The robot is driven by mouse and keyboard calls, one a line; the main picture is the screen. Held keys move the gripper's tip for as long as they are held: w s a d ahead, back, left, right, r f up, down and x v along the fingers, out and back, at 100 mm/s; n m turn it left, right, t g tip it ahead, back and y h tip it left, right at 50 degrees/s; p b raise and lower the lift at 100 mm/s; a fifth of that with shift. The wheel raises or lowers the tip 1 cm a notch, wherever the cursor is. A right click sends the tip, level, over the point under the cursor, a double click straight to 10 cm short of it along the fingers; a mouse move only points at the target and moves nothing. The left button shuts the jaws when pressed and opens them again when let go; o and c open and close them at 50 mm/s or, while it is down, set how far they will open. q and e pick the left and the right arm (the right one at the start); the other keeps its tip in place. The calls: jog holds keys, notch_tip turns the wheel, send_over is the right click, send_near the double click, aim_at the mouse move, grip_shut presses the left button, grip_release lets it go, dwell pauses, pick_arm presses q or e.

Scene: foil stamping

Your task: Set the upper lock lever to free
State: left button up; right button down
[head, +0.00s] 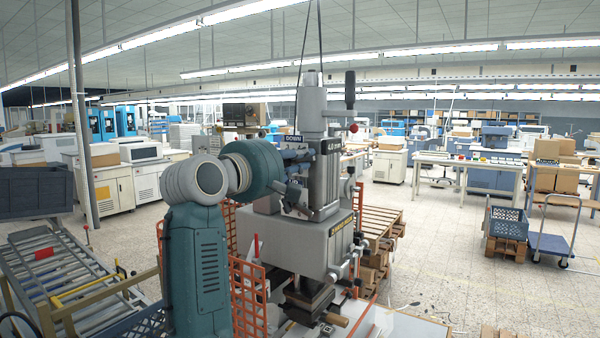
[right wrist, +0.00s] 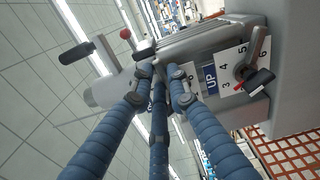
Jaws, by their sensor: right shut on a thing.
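The grey stamping press (head: 325,235) stands in the middle of the head view, and its head fills the top of the right wrist view (right wrist: 205,42). My right gripper (head: 291,193) is at the left side of the press head. In the right wrist view its blue-grey fingers (right wrist: 161,76) are closed together against the press, shut on a small part that looks like the upper lock lever. The fingers hide most of it, so its setting cannot be read. A blue and white "UP" plate (right wrist: 210,78) is just right of the fingertips. My left gripper is out of view.
A numbered dial plate (right wrist: 235,68) with a red pointer and black knob sits close right of the fingers. A black handle (head: 350,88) and red knob (head: 353,128) stick out from the press top. Orange mesh panels (head: 248,297) stand below.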

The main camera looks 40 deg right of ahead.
jog(key=shift+w+a+r+n+b, duration=0.1)
jog(key=shift+w+r+n+b, duration=0.2)
jog(key=shift+n, duration=1.1)
jog(key=shift+w+a+r+n+b, duration=0.15)
jog(key=shift+w+r+n, duration=0.2)
jog(key=shift+n, duration=1.05)
jog(key=shift+w+r+n+b, duration=0.2)
jog(key=shift+r+n, duration=0.2)
jog(key=shift+n, duration=1)
